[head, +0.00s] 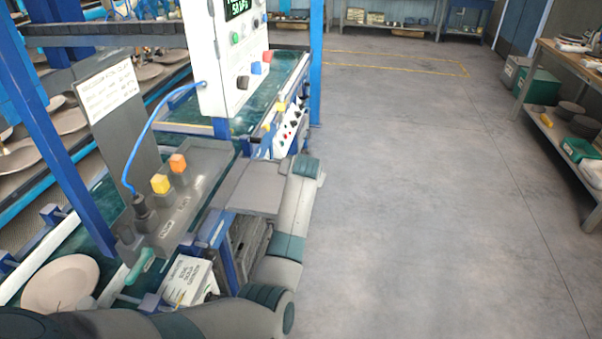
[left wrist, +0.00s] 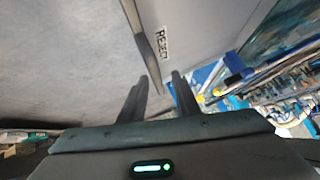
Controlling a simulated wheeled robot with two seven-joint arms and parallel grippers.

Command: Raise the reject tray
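The reject tray is a flat grey panel (head: 258,187) on the aisle side of the machine in the head view, beside my left arm. In the left wrist view its grey face (left wrist: 205,35) carries a white REJECT label, and its dark edge runs down toward the gap between my fingers. My left gripper (left wrist: 160,76) has its two dark fingers apart, at the tray's edge. I cannot tell whether they touch it. In the head view my left arm hides this gripper. My right gripper is in neither view.
A control box (head: 232,70) and a grey panel with yellow and orange buttons (head: 180,195) stand left of the tray. A plate (head: 60,283) lies at lower left. A workbench (head: 575,60) stands far right. The floor (head: 420,200) between is clear.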

